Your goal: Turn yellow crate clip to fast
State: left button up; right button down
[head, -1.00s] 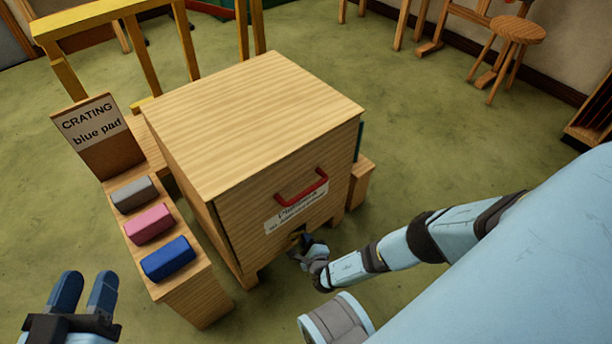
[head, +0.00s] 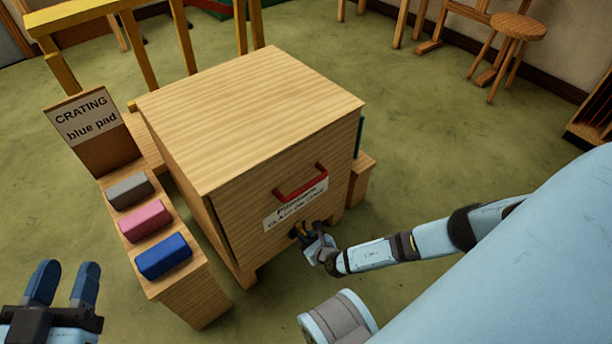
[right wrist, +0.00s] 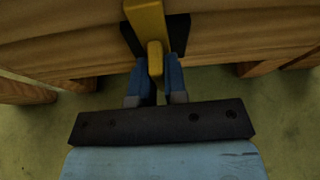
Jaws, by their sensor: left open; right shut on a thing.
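The yellow crate clip (right wrist: 148,22) sits on a dark plate on the crate's lower front in the right wrist view. Its narrow end lies between the fingers of my right gripper (right wrist: 155,80), which is shut on it. In the head view my right gripper (head: 312,240) is at the lower front of the wooden crate (head: 250,110), below the red handle (head: 300,182) and the white label (head: 296,202); the clip is mostly hidden there. My left gripper (head: 62,285) is open and empty at the lower left, away from the crate.
A wooden stand (head: 190,305) left of the crate holds a grey pad (head: 130,190), a pink pad (head: 145,220) and a blue pad (head: 163,255). Its sign (head: 84,116) reads "CRATING blue pad". A stool (head: 517,27) stands far right. Green floor lies open around.

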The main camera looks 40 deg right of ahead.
jog(key=shift+w+d+m+y, duration=0.1)
jog(key=shift+m+y, duration=0.2)
jog(key=shift+m, duration=0.1)
pick_arm(q)
jog(key=shift+w+r+m+h, duration=0.1)
jog(key=shift+r+m+h, duration=0.15)
jog(key=shift+m+h, duration=0.05)
jog(key=shift+a, duration=0.1)
pick_arm(e)
jog(key=c, duration=1.2)
grip_release()
jog(key=shift+o, duration=0.2)
pick_arm(q)
jog(key=s+n+p, duration=0.1)
jog(key=d+n+g+p, duration=0.1)
jog(key=p, duration=0.1)
jog(key=s+d+f+n+g+y+p, duration=0.1)
jog(key=n+p, duration=0.1)
jog(key=shift+s+f, duration=0.1)
jog(key=shift+s, duration=0.25)
pick_arm(e)
jog(key=a+v, duration=0.1)
jog(key=v, duration=1.2)
jog(key=shift+s+d+r, duration=0.25)
jog(key=shift+s+d, duration=0.1)
jog(key=shift+d, duration=0.15)
